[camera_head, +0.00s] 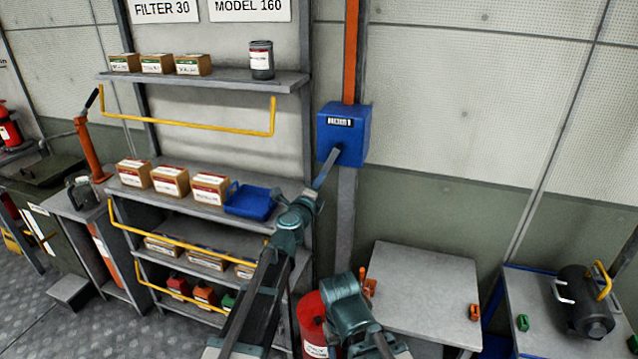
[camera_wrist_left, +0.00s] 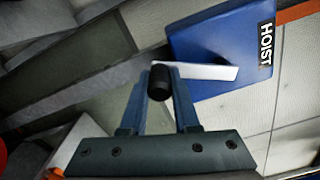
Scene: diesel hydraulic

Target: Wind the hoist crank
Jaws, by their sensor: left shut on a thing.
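The hoist box (camera_head: 343,133) is a blue housing on the wall post, at the centre of the head view. It also shows in the left wrist view with its HOIST label (camera_wrist_left: 265,44). A flat metal crank arm (camera_wrist_left: 212,72) runs from the box to a black crank handle (camera_wrist_left: 158,84). My left gripper (camera_head: 318,188) is at the crank's outer end, below and left of the box. Its two fingers are shut on the handle, one on each side, in the left wrist view (camera_wrist_left: 157,98). Part of my right arm shows low in the head view, but its fingers do not.
A shelf unit (camera_head: 160,190) with boxes, a blue tray (camera_head: 250,202) and yellow rails (camera_head: 190,124) stands left of my left arm. A grey table (camera_head: 425,275) and a bench with a dark cylinder (camera_head: 583,300) stand at right. The wall right of the hoist box is clear.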

